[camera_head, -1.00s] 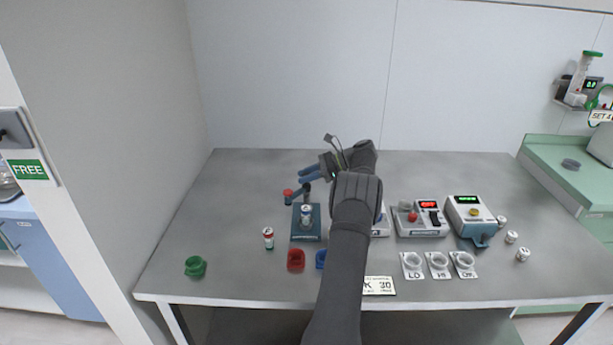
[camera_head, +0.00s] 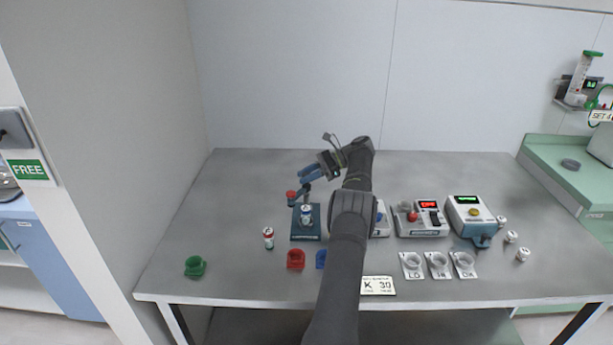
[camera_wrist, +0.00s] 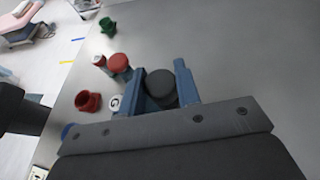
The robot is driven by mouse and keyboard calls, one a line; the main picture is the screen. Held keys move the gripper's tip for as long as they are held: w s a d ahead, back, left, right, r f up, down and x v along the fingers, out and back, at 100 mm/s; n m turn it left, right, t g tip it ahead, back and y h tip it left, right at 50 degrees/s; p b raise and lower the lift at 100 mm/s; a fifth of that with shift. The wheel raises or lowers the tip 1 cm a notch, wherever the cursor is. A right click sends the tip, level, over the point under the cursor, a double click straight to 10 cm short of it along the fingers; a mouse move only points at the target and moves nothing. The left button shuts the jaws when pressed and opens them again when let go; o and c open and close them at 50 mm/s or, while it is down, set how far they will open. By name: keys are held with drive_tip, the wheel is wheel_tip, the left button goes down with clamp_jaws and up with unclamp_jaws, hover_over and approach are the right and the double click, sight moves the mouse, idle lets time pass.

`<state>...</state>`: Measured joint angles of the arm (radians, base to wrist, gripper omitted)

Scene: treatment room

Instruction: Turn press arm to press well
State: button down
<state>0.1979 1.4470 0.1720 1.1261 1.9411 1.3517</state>
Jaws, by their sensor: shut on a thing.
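The press (camera_head: 306,232) has a dark blue base at the left middle of the table. A white vial with a blue band (camera_head: 306,215) stands upright on it. The press arm's red-topped end (camera_head: 291,195) hangs behind and left of the vial, not over it; it shows in the wrist view (camera_wrist: 118,63). My gripper (camera_head: 307,178) is above the back of the press. In the wrist view its blue fingers lie on both sides of a round black knob (camera_wrist: 160,86) and are shut on it. The knob's lower part is hidden.
A red-banded vial (camera_head: 268,238) stands left of the press. Two devices (camera_head: 420,219) (camera_head: 470,216) and several vials stand right. The back-left table is clear.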

drive_tip(key=c, duration=1.1)
unclamp_jaws()
drive_tip(key=shift+o, duration=0.2)
drive_tip(key=shift+m+t, duration=0.6)
drive_tip(key=shift+t, duration=0.1)
drive_tip(key=shift+m+t, duration=1.7)
drive_tip(key=shift+t, duration=0.3)
drive_tip(key=m+t+h, duration=0.1)
drive_tip(key=m+t, duration=0.1)
drive_tip(key=m+t+h, duration=0.1)
drive_tip(key=m+t, duration=0.2)
drive_tip(key=shift+s, duration=0.1)
drive_tip(key=v, duration=1.7)
drive_tip(key=a+r+n+g+h, duration=0.1)
drive_tip(key=a+r+n+h, duration=0.2)
drive_tip(key=a, duration=0.4)
drive_tip(key=w+a+r+n+g+h, duration=0.1)
drive_tip(key=a+r+n+g+h, duration=0.1)
drive_tip(key=a+r+n+h, duration=0.2)
drive_tip(key=shift+w+a+r+h, duration=0.2)
drive_tip(key=shift+a+r+h, duration=0.9)
drive_tip(key=shift+a, duration=0.45)
drive_tip(key=shift+r, duration=0.1)
drive_tip(key=shift+c, duration=0.2)
